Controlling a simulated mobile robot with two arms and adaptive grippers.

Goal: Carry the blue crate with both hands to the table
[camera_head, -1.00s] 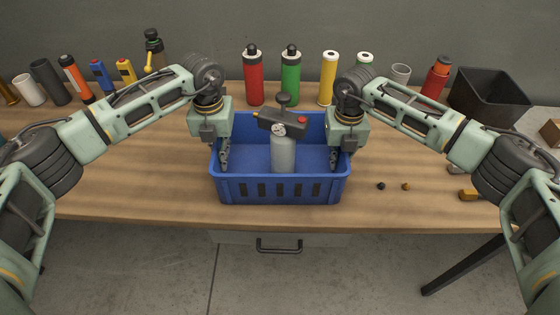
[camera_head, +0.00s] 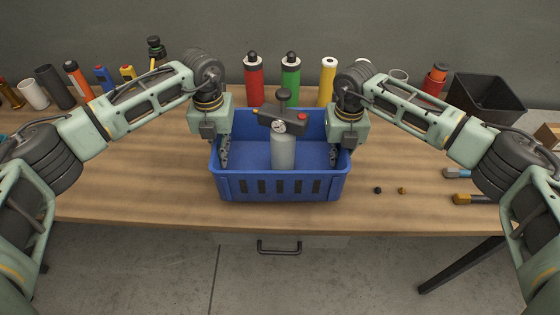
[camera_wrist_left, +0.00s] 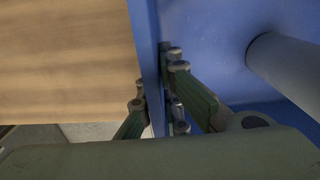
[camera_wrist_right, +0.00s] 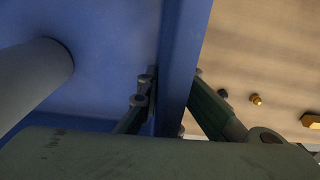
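The blue crate (camera_head: 232,188) is over the near middle of the wooden table (camera_head: 120,180); I cannot tell if its base touches the top. It is about level. A grey bottle with a dark head and gauge (camera_head: 284,150) stands inside it. My left gripper (camera_head: 224,160) is shut on the crate's left wall, one finger on each side of it, as the left wrist view (camera_wrist_left: 158,100) shows. My right gripper (camera_head: 334,158) is shut on the right wall the same way, seen in the right wrist view (camera_wrist_right: 170,95). The fingertips are partly hidden.
Red (camera_head: 253,82), green (camera_head: 291,80) and yellow (camera_head: 327,82) bottles stand behind the crate. A black bin (camera_head: 486,98) is at the back right. Two small round pieces (camera_head: 377,190) and blue and yellow items (camera_head: 466,199) lie to the right. The table left of the crate is clear.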

